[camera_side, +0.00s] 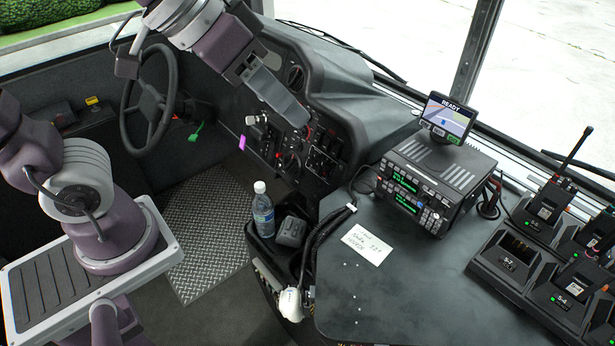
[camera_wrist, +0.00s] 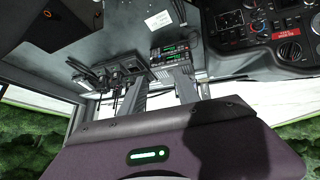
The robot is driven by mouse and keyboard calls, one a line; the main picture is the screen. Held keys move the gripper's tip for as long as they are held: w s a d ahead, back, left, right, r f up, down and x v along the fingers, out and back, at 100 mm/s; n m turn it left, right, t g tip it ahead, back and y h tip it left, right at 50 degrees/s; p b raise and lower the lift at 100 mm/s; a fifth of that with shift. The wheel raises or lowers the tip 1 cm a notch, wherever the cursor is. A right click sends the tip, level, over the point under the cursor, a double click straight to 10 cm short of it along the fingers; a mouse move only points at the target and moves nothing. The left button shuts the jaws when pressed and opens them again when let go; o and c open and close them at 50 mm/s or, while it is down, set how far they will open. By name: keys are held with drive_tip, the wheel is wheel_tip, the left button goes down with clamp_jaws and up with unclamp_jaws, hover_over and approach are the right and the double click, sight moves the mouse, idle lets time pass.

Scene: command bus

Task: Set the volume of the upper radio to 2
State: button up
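The upper radio (camera_side: 405,181) is the top unit of a black two-radio stack on the dark console in the side view. Its green display is lit, but the volume figure is too small to read. The lower radio (camera_side: 405,203) sits directly beneath it. The stack (camera_wrist: 174,52) also shows upside down beyond my fingers in the wrist view. My gripper (camera_wrist: 162,76) shows two grey fingers apart with nothing between them. In the side view, my gripper (camera_side: 297,114) hangs in front of the dashboard, well left of the radios and touching neither.
A screen reading READY (camera_side: 447,118) stands behind the radios. Charger docks with handheld radios (camera_side: 548,207) lie at right. A paper note (camera_side: 367,245) lies left of the radios. A bottle (camera_side: 262,210) stands below the dashboard. The steering wheel (camera_side: 128,105) is at left.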

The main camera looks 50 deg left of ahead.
drive_tip(key=s+a+f+n+g+y, duration=0.1)
drive_tip(key=s+a+f+y, duration=0.1)
drive_tip(key=s+a, duration=0.5)
drive_tip(key=s+f, duration=0.1)
drive_tip(key=s, duration=0.2)
drive_tip(key=shift+n+y, duration=0.3)
drive_tip(key=shift+n, duration=0.1)
